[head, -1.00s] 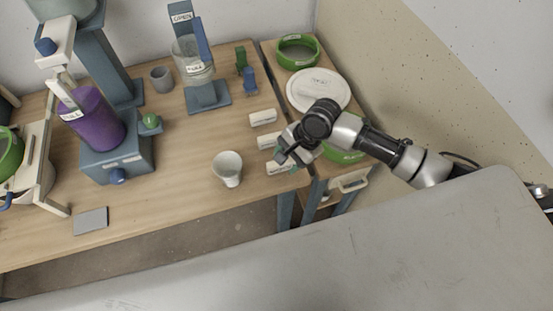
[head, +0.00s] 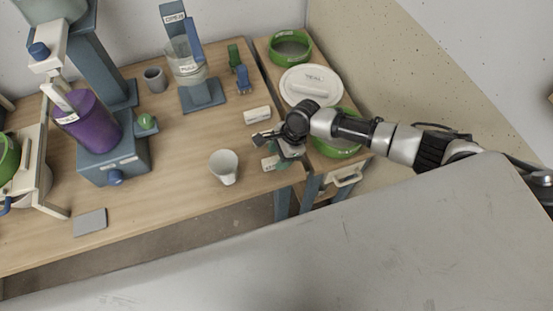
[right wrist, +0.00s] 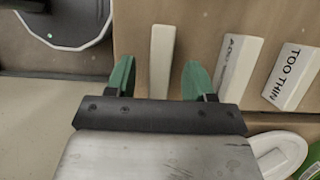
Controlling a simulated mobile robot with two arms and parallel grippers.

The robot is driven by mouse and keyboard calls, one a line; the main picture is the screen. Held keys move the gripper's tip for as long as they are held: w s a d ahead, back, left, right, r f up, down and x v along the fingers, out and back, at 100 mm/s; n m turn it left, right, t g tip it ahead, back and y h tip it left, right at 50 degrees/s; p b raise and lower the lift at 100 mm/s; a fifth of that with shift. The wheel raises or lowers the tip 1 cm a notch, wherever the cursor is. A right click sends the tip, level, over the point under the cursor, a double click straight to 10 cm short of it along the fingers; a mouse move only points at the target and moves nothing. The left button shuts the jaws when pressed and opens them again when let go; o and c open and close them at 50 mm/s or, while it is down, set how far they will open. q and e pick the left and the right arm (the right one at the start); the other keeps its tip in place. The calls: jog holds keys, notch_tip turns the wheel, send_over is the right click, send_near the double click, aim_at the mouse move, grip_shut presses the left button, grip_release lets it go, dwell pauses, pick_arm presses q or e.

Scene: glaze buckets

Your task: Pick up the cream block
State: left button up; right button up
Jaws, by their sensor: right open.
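A plain cream block (right wrist: 161,62) lies on the wooden table, between the two fingertips in the right wrist view. In the head view it seems to be the front block (head: 269,163), partly covered by my gripper. My right gripper (head: 270,151) is open over the table's right end; in the right wrist view its green fingers (right wrist: 160,78) stand apart on either side of the block, with gaps. How high the fingers are above the table is hard to tell. My left gripper is not in view.
A labelled cream block (right wrist: 236,62) and a "TOO THIN" block (right wrist: 292,78) lie beside it. A white cup (head: 224,166) stands to the left. A white-lidded bucket (head: 313,84) and green buckets stand on the side table at right. Table between cup and blue stand is clear.

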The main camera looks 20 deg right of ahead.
jog(key=shift+x, duration=1)
grip_shut()
jog(key=shift+r, duration=0.1)
